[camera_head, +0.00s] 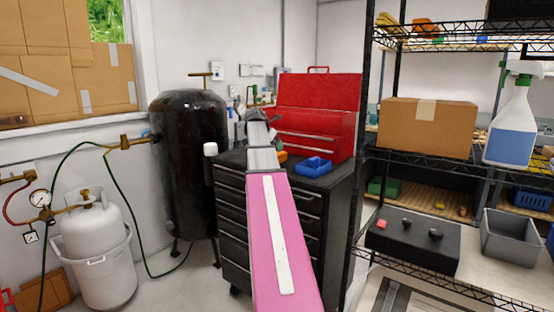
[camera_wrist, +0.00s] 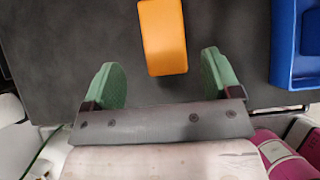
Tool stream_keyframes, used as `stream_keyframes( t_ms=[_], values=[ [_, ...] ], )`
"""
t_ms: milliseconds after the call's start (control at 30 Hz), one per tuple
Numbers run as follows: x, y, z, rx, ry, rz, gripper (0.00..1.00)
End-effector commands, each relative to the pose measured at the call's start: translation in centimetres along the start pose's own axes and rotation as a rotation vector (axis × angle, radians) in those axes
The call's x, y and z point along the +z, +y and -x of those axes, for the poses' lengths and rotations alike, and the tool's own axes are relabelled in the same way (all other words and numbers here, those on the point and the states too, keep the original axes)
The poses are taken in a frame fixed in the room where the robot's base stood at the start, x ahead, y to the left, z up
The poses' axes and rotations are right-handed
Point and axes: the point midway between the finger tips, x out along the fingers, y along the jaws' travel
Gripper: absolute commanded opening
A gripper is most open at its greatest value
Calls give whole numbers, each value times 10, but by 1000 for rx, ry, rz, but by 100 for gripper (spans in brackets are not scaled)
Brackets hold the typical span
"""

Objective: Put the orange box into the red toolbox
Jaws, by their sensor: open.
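The orange box (camera_wrist: 163,38) lies on the dark top of the cabinet in the wrist view, ahead of my gripper and between the lines of its two fingers. In the head view only a small part of the orange box (camera_head: 282,156) shows beside my arm. My gripper (camera_wrist: 162,80) is open, with green fingers apart and nothing between them. In the head view my gripper is mostly hidden by my arm. The red toolbox (camera_head: 318,130) stands on the cabinet behind the orange box, with its lid raised. Its inside cannot be seen.
A blue bin (camera_head: 313,167) sits on the cabinet right of the orange box and shows in the wrist view (camera_wrist: 296,45). The black drawer cabinet (camera_head: 318,228) carries them. A black tank (camera_head: 188,150) stands left. Wire shelving with a cardboard box (camera_head: 427,128) stands right.

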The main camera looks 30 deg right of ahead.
Motion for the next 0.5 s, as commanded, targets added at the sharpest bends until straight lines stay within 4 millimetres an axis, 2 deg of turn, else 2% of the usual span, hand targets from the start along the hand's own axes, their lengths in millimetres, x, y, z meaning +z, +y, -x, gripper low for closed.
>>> stream_keyframes(
  t_ms=[100,267,500],
  values=[
    [0,0,-14,-1,1,0,83],
    [0,-1,-22,0,0,0,83],
    [1,-4,-54,-1,1,0,83]
  ],
)
